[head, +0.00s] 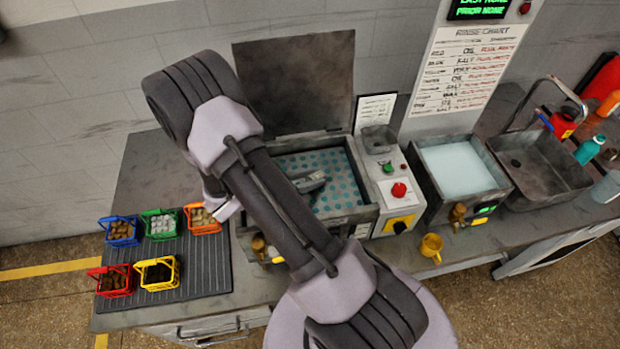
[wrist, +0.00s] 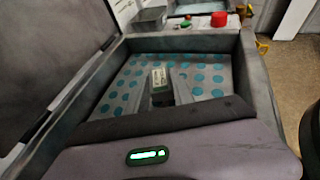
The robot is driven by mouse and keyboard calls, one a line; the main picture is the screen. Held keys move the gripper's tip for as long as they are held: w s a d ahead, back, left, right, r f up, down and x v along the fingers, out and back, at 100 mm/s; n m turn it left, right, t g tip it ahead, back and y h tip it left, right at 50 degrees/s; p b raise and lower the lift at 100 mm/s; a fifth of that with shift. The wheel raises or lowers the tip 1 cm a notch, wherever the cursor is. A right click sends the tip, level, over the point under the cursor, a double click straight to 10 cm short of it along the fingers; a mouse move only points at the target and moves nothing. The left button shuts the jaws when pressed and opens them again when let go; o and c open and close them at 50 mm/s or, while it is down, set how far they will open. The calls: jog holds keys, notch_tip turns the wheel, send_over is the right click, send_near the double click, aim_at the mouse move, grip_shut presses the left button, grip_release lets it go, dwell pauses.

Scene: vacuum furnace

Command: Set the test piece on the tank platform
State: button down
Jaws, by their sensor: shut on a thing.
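The open tank (head: 372,212) stands on the bench and holds a platform (head: 340,163) patterned with teal dots. The platform also shows in the wrist view (wrist: 207,76). My gripper (head: 312,183) is over the platform, inside the outline of the tank opening. In the wrist view my gripper (wrist: 162,88) is shut on the test piece (wrist: 160,76), a small block with a pale, marked upper part and a dark green lower part. Whether the piece touches the platform I cannot tell. My arm hides part of the tank's left side in the head view.
The tank's raised lid (head: 295,80) stands behind it. A control box (head: 385,180) with a red button is to its right, then a liquid-filled basin (head: 458,168) and a sink (head: 545,165). Several coloured baskets (head: 160,223) sit on a ribbed mat (head: 205,262) at left.

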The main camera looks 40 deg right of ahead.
jog(key=shift+w+d+f, duration=0.3)
jog(key=shift+w+f, duration=0.1)
jog(key=shift+f, duration=0.25)
jog(key=shift+a+r, duration=0.1)
jog(key=c, duration=1.5)
grip_release()
jog(key=shift+f+b, duration=0.25)
jog(key=shift+b, duration=0.05)
jog(key=o, duration=0.4)
jog(key=shift+r, duration=0.1)
jog(key=shift+r, duration=0.1)
